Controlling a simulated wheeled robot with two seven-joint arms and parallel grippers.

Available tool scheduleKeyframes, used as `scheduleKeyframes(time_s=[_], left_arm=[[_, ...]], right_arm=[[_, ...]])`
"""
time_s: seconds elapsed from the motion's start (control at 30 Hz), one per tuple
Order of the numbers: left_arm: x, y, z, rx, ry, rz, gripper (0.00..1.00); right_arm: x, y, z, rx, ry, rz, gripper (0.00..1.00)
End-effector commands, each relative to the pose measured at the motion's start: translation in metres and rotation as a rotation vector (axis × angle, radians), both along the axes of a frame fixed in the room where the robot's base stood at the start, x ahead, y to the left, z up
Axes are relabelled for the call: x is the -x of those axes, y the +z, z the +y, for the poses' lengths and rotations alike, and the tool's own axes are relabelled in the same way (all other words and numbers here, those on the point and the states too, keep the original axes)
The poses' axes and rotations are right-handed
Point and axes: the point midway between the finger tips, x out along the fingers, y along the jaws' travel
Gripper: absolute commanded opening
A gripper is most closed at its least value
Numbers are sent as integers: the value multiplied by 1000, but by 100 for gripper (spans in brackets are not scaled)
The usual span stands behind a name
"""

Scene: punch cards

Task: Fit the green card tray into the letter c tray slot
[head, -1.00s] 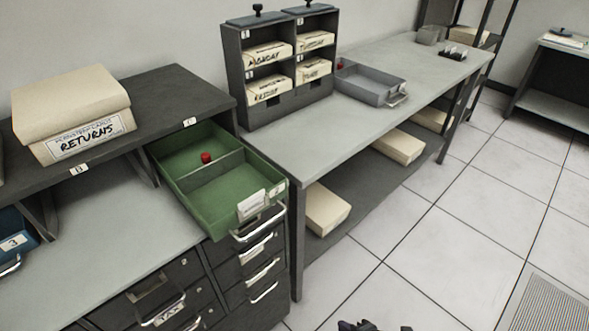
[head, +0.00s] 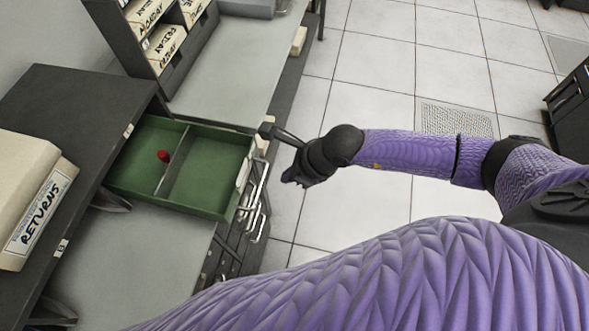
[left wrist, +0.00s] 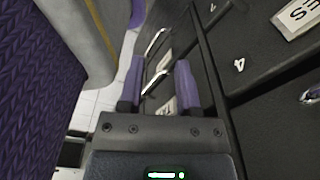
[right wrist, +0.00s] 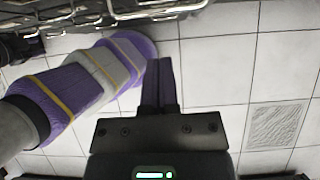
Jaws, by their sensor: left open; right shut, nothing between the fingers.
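The green card tray (head: 210,172) sits at the left of the head view, with a divider across it and a small red piece (head: 163,157) in its rear compartment. Its rear end is at the opening under the dark shelf (head: 75,110), by the C label (head: 129,130), and its front sticks out; how far in it reaches is hidden. My right gripper (head: 288,179) is shut and empty, to the right of the tray's front and apart from it. It also shows in the right wrist view (right wrist: 160,63). My left gripper (left wrist: 160,85) is open and empty, near dark drawer fronts.
A cream RETURNS box (head: 35,205) lies on the shelf. Below the tray front are drawers with metal handles (head: 258,190). A grey bench (head: 225,75) with a card rack (head: 160,35) stands beyond. Tiled floor (head: 370,95) is open to the right.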

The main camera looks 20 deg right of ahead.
Motion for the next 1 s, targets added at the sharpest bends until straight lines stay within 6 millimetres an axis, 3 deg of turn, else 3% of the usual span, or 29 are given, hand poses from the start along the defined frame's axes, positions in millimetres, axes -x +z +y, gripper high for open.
scheduleKeyframes(time_s=[0.03, 0.1, 0.4, 1.0], left_arm=[[2, -16, 2, -3, -3, 4, 43], [3, -27, 4, -8, -5, 7, 43], [6, -59, 17, -31, -14, 17, 43], [3, -63, 9, -17, -10, 9, 43]], right_arm=[[-2, -15, 4, -1, 1, 0, 0], [-6, -25, 10, -3, 0, 1, 0], [-18, -57, 28, -3, -2, 1, 0], [-21, -61, 32, -2, -3, 1, 0]])
